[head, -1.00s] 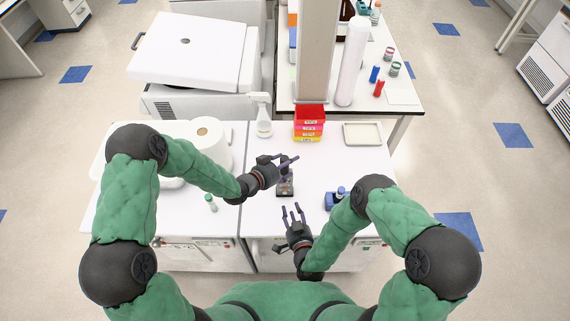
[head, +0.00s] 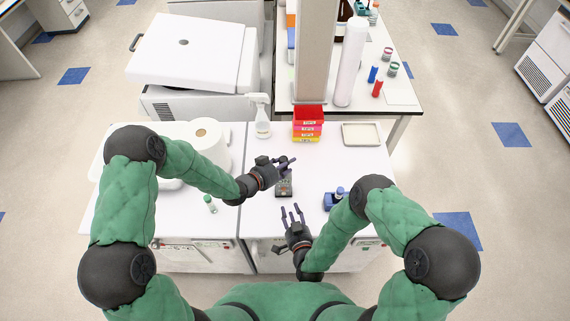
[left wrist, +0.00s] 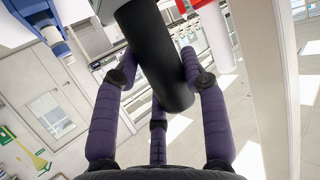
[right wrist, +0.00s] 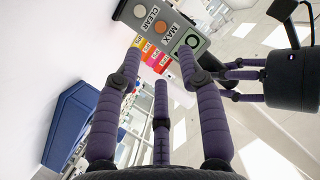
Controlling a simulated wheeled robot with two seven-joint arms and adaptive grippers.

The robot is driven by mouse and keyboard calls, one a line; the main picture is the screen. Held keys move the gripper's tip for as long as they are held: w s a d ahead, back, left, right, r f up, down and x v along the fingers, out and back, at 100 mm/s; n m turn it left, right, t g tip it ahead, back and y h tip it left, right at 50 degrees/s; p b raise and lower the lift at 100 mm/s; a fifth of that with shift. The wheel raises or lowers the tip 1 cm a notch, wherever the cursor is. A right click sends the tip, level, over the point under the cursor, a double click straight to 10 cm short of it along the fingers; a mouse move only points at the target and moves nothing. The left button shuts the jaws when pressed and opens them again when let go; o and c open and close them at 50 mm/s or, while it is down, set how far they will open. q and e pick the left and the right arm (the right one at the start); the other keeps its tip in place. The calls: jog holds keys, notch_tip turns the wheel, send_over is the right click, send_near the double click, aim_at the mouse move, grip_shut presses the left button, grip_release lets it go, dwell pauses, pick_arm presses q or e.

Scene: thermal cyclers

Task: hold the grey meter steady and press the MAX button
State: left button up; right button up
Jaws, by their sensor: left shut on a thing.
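The grey meter (head: 284,187) stands on the white bench in the head view. The meter's display is hidden.
A blue holder (head: 333,199) stands right of the meter. Stacked coloured bins (head: 308,123), a spray bottle (head: 262,117) and a shallow tray (head: 361,134) are behind. A paper roll (head: 207,135) and a small green-capped vial (head: 210,204) are left. Bench right of the meter is partly clear.

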grip_shut()
dwell(1.3)
